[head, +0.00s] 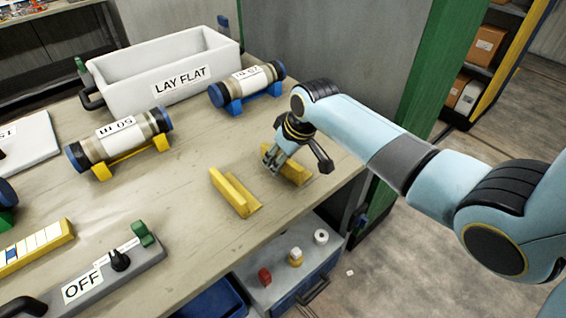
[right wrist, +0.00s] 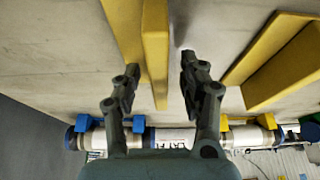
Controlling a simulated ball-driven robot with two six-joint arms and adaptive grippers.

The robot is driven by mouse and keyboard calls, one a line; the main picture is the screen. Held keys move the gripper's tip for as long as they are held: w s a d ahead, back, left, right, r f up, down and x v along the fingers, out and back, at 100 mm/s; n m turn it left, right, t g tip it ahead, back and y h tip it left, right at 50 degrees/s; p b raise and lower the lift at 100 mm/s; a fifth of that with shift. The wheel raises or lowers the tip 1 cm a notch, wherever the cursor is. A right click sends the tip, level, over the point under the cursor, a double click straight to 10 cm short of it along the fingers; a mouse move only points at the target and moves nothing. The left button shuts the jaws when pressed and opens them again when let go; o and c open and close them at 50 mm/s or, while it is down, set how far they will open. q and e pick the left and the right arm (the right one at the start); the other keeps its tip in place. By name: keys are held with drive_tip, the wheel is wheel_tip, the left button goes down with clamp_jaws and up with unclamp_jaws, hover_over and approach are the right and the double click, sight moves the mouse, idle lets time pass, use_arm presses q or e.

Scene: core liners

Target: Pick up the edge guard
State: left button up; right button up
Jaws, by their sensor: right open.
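Two yellow angle-shaped edge guards lie on the wooden table. One edge guard (head: 236,194) lies left of my right gripper and also shows at the right of the right wrist view (right wrist: 285,65). The other edge guard (head: 296,172) is partly hidden behind my right gripper (head: 270,160). In the right wrist view its upright flange (right wrist: 156,45) appears between the two open fingers (right wrist: 160,65), with a gap to the right finger. The left finger overlaps its other flange in the picture. Whether the fingertips touch it is unclear. My left gripper is out of view.
Core rolls on a blue stand (head: 247,85) and a yellow stand (head: 120,140) lie farther back. A white "LAY FLAT" bin (head: 165,75) stands behind them. A grey "OFF" switch panel (head: 100,275) is at the front left. The table's right edge is close to the gripper.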

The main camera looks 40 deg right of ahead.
clamp_jaws()
drive_tip(key=shift+r, duration=0.1)
idle(0.4)
